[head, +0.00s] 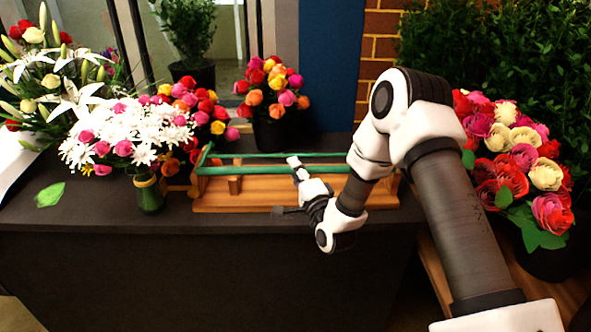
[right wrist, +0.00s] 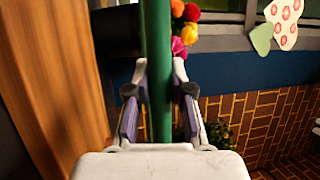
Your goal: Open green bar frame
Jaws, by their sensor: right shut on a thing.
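The green bar frame (head: 240,170) sits on a wooden base (head: 240,202) on the dark table. It has a front bar and a rear bar joined by a short side bar at the left. It looks roughly level above the base. My right gripper (head: 294,162) reaches it from the right front, near its middle. In the right wrist view, the green bar (right wrist: 158,60) runs between the two fingers of the gripper (right wrist: 160,95), which is shut on it. My arm hides the right part of the frame and base. My left gripper is not in view.
A vase of white and pink flowers (head: 148,196) and a loose green leaf (head: 50,195) are left of the base. A pot of roses (head: 272,132) stands behind it. A large rose bouquet (head: 520,165) is at the right. The table front left of the base is clear.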

